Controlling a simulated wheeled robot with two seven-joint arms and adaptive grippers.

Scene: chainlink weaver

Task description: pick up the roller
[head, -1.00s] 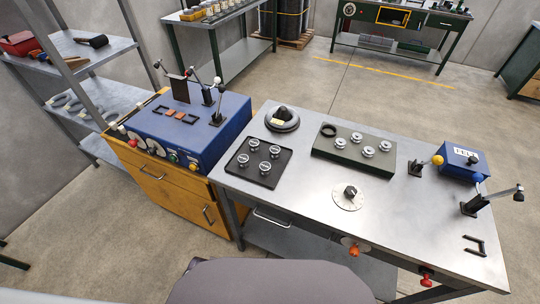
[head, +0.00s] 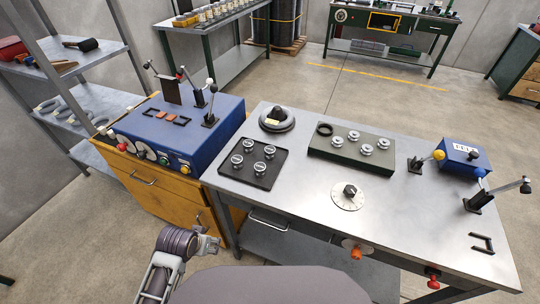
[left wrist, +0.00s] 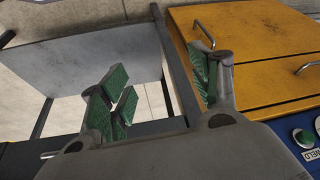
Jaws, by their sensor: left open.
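Several silver rollers (head: 254,160) stand on a black square tray (head: 262,182) at the left of the steel table. I cannot tell which one the task means. My left gripper (head: 208,241) is at the lower left, in front of the table's left end and below its top, apart from every roller. In the left wrist view its green-padded fingers (left wrist: 165,92) are spread and empty. My right gripper is not in view.
A blue machine (head: 180,135) with levers stands on a yellow drawer cabinet (head: 150,178) left of the steel table (head: 290,200). A round dial (head: 347,196) and a blue box (head: 463,158) are on the table. A lower shelf (head: 300,252) lies under it.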

